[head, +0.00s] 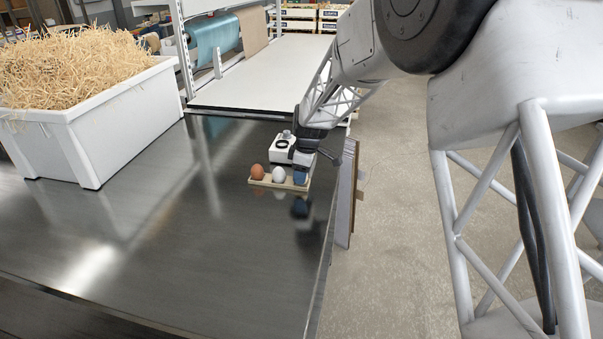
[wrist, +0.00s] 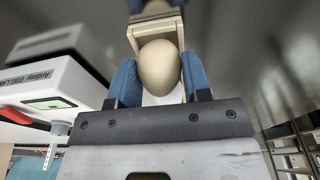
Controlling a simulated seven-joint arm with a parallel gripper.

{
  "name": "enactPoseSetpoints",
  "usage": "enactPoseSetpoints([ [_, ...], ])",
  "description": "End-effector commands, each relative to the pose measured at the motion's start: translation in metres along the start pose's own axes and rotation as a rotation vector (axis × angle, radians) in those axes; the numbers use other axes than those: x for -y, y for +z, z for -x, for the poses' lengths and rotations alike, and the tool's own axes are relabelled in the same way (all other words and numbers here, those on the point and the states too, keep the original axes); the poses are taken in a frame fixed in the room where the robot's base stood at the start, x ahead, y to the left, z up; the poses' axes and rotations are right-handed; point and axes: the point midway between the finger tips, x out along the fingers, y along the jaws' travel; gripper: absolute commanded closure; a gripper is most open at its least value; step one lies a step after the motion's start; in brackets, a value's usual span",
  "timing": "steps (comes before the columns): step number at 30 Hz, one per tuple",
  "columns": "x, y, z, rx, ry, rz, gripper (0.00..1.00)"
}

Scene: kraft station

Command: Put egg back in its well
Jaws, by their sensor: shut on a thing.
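A small wooden egg holder (head: 275,186) lies near the right edge of the dark table. A brown egg (head: 257,171) sits at its left end and a white egg (head: 278,174) in its middle. My gripper (head: 300,181) is at the holder's right end, blue fingers pointing down. In the wrist view, the fingers are shut on a pale beige egg (wrist: 160,68), one on each side. The holder's end (wrist: 152,22) shows just beyond this egg. The held egg is hidden in the head view. I cannot tell whether it touches its well.
A white egg-lab device (head: 283,148) stands right behind the holder, close to my gripper; it also shows in the wrist view (wrist: 40,88). A white bin of straw-like shreds (head: 110,130) stands at left. The table's front and middle are clear.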

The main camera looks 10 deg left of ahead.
Motion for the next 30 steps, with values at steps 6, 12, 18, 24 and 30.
enactPoseSetpoints([
  [6, 0.0, 0.0002, -0.0015, 0.0, 0.0, 0.0, 0.69],
  [12, 0.0, 0.0004, -0.0029, 0.0, 0.0, 0.0, 0.69],
  [18, 0.0, 0.0006, -0.0044, 0.0, 0.0, 0.0, 0.69],
  [24, 0.0, 0.0006, -0.0043, 0.0, 0.0, 0.0, 0.51],
  [30, 0.0, 0.0006, -0.0043, 0.0, 0.0, 0.0, 0.26],
])
